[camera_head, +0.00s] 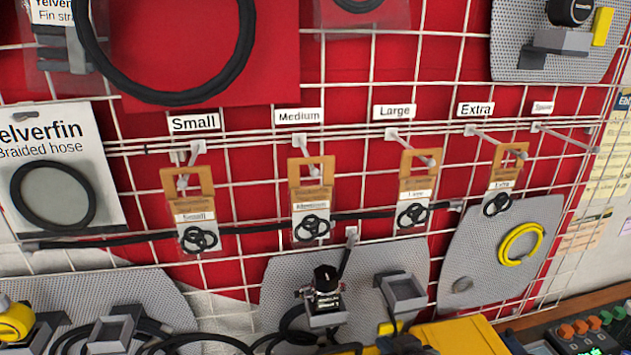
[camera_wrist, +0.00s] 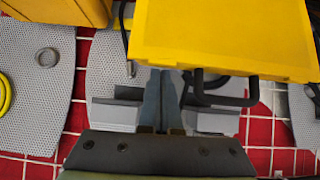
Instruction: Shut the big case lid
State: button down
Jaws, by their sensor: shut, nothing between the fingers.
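A big yellow case (camera_wrist: 225,38) fills the upper right of the wrist view, with a black handle (camera_wrist: 226,98) along its near edge. In the head view only part of a yellow case (camera_head: 455,336) shows at the bottom edge. The frames do not show clearly whether its lid stands open or shut. My gripper (camera_wrist: 167,72) is shut and empty, its fingertips at the case's edge, left of the handle. I cannot tell whether they touch it. My gripper does not show clearly in the head view.
A white wire grid on a red wall holds hooks with tagged packs of black rings (camera_head: 312,228). Grey perforated panels (camera_head: 500,265) carry holders, a black regulator (camera_head: 325,283) and a yellow hose coil (camera_head: 520,243). Another yellow object (camera_wrist: 65,10) is at the wrist view's top left.

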jog(key=shift+s+d+f+p, duration=0.6)
jog(key=shift+s+d+f, duration=0.65)
jog(key=shift+s, duration=5.35)
notch_tip(320, 180, up, 6)
jog(key=p, duration=0.5)
jog(key=shift+g, duration=0.3)
jog(key=shift+r, duration=0.1)
